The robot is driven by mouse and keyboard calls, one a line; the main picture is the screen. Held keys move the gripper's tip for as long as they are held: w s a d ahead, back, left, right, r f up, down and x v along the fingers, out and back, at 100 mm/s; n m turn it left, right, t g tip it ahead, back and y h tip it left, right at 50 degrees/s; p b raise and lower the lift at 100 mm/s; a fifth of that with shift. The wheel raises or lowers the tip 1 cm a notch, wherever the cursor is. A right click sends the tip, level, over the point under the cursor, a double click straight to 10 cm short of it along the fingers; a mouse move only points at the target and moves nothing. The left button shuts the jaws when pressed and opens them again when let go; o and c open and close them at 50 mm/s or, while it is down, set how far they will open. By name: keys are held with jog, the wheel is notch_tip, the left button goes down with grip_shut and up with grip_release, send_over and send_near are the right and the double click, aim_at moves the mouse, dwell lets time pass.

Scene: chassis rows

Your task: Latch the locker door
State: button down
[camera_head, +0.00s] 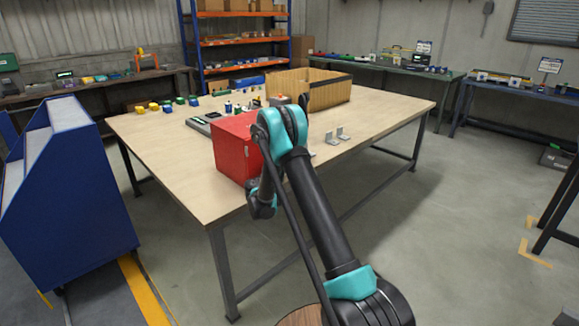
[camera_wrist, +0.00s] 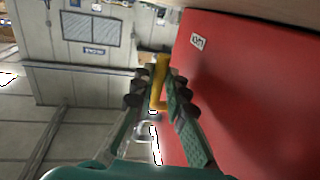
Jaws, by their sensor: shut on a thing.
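The red locker (camera_head: 234,140) stands near the front edge of the wooden table, partly hidden by my arm. In the wrist view a flat red face of the locker (camera_wrist: 255,85) fills the right side, with a small white label (camera_wrist: 198,41) on it. My gripper (camera_wrist: 157,88) is beside this face, its fingers shut on a yellow handle (camera_wrist: 161,70). A pale metal loop (camera_wrist: 145,134) shows below the handle, too blurred to make out. I cannot tell whether the door is fully closed. The fingertips are hidden in the head view.
The table (camera_head: 190,185) holds an open wooden box (camera_head: 330,92), metal brackets (camera_head: 338,135), a grey-green tray (camera_head: 204,122) and several small coloured parts. A blue cabinet (camera_head: 65,190) stands left.

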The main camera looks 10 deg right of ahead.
jog(key=c, duration=1.8)
grip_release()
jog(key=v, duration=1.2)
jog(key=s+d+r+n+g+y, duration=0.2)
jog(key=s+d+g, duration=0.1)
jog(key=s+d, duration=0.5)
jog(key=s+d+r+n+g+y, duration=0.2)
jog(key=s+d+g+y, duration=0.15)
jog(key=s+d, duration=0.45)
jog(key=s+a+f+n+g+y, duration=0.1)
jog(key=s+a+f+n+y, duration=0.1)
jog(key=s, duration=1.1)
jog(key=s+a+f+n+g+y, duration=0.1)
jog(key=s+y, duration=0.4)
jog(key=s, duration=0.9)
jog(key=shift+a+f+n+g, duration=0.4)
jog(key=shift+a+n, duration=0.3)
jog(key=shift+a, duration=0.5)
